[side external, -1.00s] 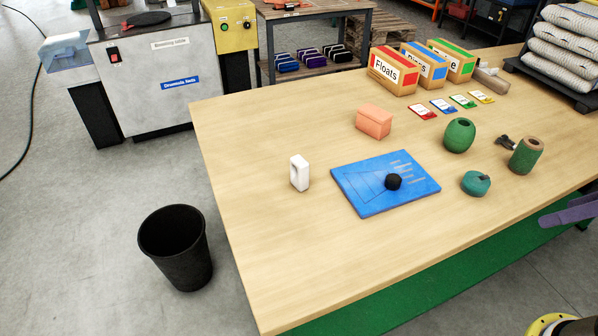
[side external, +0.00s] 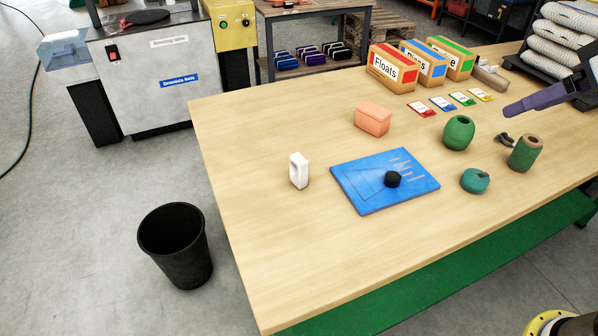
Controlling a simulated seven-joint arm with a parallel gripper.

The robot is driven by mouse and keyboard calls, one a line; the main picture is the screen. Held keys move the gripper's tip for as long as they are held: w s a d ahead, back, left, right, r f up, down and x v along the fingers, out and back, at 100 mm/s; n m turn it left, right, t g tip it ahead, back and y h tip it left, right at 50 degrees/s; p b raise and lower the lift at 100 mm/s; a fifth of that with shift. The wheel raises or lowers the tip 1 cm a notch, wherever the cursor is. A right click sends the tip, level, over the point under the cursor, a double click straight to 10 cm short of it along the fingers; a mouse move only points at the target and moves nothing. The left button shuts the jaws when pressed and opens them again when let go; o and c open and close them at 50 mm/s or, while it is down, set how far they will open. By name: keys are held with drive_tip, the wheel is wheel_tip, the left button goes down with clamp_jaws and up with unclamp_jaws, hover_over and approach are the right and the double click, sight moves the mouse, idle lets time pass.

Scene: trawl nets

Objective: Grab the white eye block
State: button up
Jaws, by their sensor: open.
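The white eye block (side external: 299,171) stands upright on the wooden table, left of the blue board, with a hole showing in its face. My gripper (side external: 527,102) is at the right side of the picture, above the table and far from the white block. Its purple fingers point left and nothing shows between them. The gap between the fingertips is hard to make out from this angle.
A salmon block (side external: 373,118), a green float (side external: 459,132), a teal piece (side external: 475,181) and a green spool (side external: 525,153) stand on the table (side external: 270,260). Labelled boxes (side external: 392,69) stand behind. The table around the white block is clear.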

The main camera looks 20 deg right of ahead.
drive_tip(key=w+a+r, duration=0.2)
drive_tip(key=w, duration=0.6)
drive_tip(key=n+g+y, duration=0.1)
drive_tip(key=n+g, duration=0.2)
hover_over(303, 158)
drive_tip(key=s+d, duration=0.1)
drive_tip(key=s, duration=0.2)
wheel_tip(303, 158, down, 24)
drive_tip(key=x, duration=0.7)
drive_tip(key=shift+s+a+f, duration=0.15)
drive_tip(key=shift+s+f, duration=0.05)
drive_tip(key=shift+f, duration=0.2)
drive_tip(key=shift+a+x, duration=0.2)
drive_tip(key=shift+x, duration=1.25)
drive_tip(key=shift+a+x, duration=0.15)
drive_tip(key=shift+x, duration=1.3)
drive_tip(key=shift+s, duration=0.1)
drive_tip(key=shift+c, duration=0.3)
